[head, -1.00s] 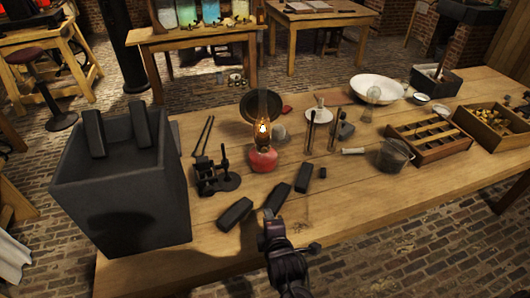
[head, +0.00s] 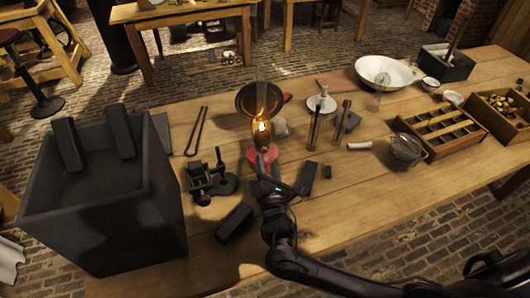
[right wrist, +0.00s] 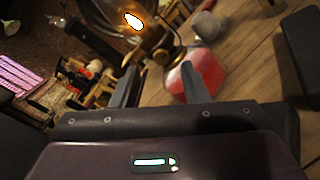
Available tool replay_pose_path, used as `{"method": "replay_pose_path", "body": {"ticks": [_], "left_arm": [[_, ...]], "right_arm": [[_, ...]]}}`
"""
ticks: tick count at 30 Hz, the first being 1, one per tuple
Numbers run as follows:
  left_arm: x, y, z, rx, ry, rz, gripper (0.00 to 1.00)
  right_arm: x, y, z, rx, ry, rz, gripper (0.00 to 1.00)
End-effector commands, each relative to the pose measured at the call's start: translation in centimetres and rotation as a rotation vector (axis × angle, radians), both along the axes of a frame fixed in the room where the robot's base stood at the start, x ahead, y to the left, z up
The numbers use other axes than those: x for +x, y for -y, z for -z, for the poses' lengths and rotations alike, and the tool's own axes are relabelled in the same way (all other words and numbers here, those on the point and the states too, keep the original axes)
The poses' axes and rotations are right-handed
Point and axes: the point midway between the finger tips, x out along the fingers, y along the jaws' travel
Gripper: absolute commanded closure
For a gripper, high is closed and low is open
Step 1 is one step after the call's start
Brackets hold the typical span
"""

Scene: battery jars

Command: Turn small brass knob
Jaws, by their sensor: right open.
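A lit oil lamp with a red base (head: 270,153), brass burner and glass chimney stands on the workbench. In the right wrist view its red base (right wrist: 207,72) is just beyond the right finger, and the brass burner (right wrist: 148,48) is beyond the gap between the fingers. A small knob cannot be made out clearly on the burner. My right gripper (head: 263,162) is at the near side of the lamp and hides part of its base. Its two fingers are open and empty in the wrist view (right wrist: 160,70). Contact with the lamp cannot be told. My left gripper is out of view.
Dark blocks (head: 235,221) and (head: 307,179) lie near the right arm. A large dark jar (head: 105,215) stands left; a glass beaker (head: 405,150) stands right.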

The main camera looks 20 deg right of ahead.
Motion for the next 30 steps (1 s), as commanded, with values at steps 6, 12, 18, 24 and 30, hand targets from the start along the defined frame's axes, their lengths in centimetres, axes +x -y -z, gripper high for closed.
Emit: {"method": "replay_pose_path", "body": {"ticks": [6,12,18,24,30], "left_arm": [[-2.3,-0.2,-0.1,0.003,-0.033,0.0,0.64],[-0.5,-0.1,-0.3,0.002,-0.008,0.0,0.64],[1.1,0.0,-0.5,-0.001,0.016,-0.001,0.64],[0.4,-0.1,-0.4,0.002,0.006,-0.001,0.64],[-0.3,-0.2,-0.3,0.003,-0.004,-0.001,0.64]], "right_arm": [[3.2,0.6,-0.1,0.002,0.0,0.001,0.59],[4.1,0.7,0.0,0.002,-0.002,-0.001,0.59],[4.1,0.7,0.0,0.003,-0.002,0.0,0.59],[4.1,0.7,0.0,0.003,-0.002,0.0,0.84],[4.1,0.7,0.0,0.003,-0.002,0.0,1.0]]}}
